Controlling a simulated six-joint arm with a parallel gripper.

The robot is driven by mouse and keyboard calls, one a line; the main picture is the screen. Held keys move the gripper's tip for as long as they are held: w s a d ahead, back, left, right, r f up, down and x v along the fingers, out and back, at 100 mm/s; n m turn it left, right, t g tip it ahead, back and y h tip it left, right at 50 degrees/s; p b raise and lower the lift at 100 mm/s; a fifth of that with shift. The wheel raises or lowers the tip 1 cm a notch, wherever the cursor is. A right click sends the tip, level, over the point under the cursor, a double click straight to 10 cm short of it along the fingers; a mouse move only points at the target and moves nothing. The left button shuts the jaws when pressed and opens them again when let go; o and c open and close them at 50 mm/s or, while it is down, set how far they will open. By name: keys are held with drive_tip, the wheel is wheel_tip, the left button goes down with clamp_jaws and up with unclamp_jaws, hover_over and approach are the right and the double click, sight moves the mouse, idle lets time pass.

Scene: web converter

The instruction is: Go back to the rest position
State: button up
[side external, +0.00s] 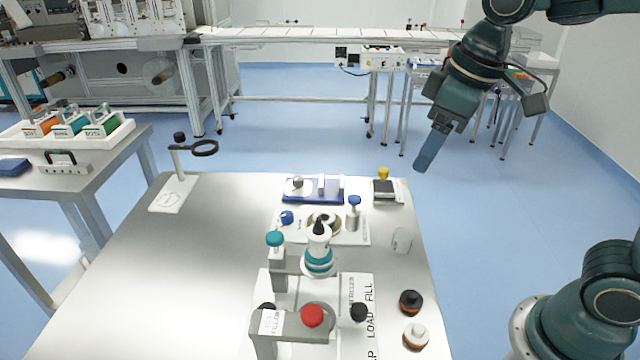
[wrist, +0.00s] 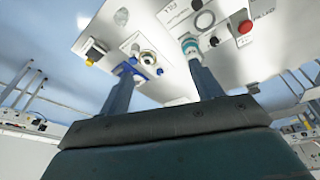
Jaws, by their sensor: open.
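My gripper (side external: 430,150) hangs in the air beyond the table's far right corner in the side view, pointing down and tilted, clear of everything. In the wrist view its two fingers (wrist: 163,92) stand wide apart with nothing between them. The steel table (side external: 130,275) below carries the work fixtures. A white and teal bottle-like piece (side external: 318,250) stands upright in the middle fixture. My gripper touches none of these things.
A ring stand (side external: 180,170) rises at the table's far left. The left of the table is bare.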

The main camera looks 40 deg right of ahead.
drive_tip(key=s+d+f+m+t, duration=0.2)
drive_tip(key=s+d+m, duration=0.2)
drive_tip(key=s, duration=0.6)
drive_tip(key=shift+s+d+h, duration=0.25)
drive_tip(key=shift+d+h, duration=0.05)
drive_tip(key=shift+d, duration=0.2)
idle(0.4)
